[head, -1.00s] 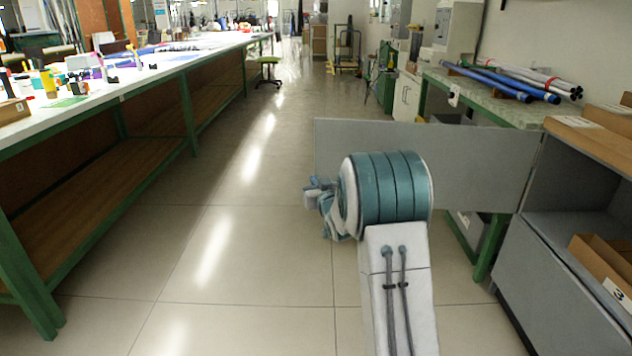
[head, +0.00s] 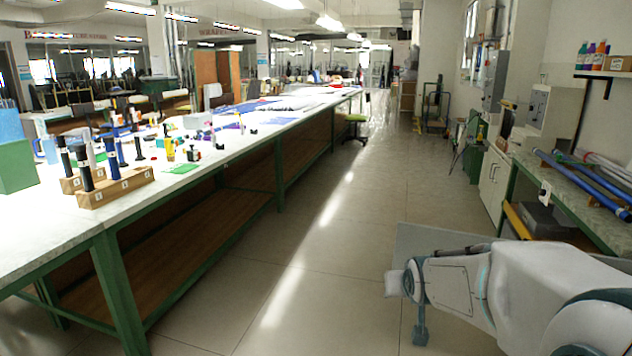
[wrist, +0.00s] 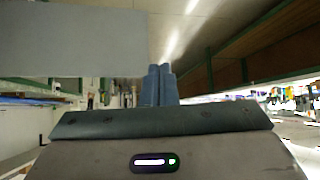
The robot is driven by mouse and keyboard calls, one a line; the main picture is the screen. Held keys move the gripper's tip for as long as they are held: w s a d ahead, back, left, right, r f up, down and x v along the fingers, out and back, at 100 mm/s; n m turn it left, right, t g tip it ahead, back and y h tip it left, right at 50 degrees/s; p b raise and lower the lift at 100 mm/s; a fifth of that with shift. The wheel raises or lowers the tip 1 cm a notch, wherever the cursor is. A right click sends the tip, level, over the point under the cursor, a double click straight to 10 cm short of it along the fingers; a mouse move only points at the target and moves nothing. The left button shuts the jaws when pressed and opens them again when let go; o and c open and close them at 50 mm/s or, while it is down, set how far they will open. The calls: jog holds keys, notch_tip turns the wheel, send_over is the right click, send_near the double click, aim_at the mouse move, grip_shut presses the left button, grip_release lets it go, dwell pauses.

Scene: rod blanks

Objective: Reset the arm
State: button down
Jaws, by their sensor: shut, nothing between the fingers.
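My arm (head: 540,290) is bent across the lower right of the head view, beside the aisle and in front of the right-hand bench. In the wrist view my gripper (wrist: 159,85) shows as two blue-grey fingers pressed together, with nothing between them. The fingers are clear of the surfaces around them. In the head view I cannot clearly make out the fingertips.
A long green-legged bench (head: 60,222) with wooden blocks holding dark rods (head: 115,187) runs along the left. A right-hand bench (head: 560,187) carries blue and grey tubes (head: 590,185). A grey panel (head: 420,240) stands behind my arm. The aisle floor (head: 320,260) is clear.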

jog(key=s+a+r+g+p, duration=0.1)
jog(key=s+r+p, duration=0.3)
jog(key=s, duration=0.4)
jog(key=s+a+r+g+p, duration=0.1)
jog(key=s+r+g+p, duration=0.2)
jog(key=s, duration=0.5)
jog(key=s+a+r+g+y+p, duration=0.1)
jog(key=s+a+r+g+p, duration=0.1)
jog(key=s+r+p, duration=0.2)
jog(key=s+p, duration=0.1)
jog(key=s, duration=0.2)
jog(key=shift+s+r+n+g+p, duration=0.3)
jog(key=shift+s+p, duration=0.1)
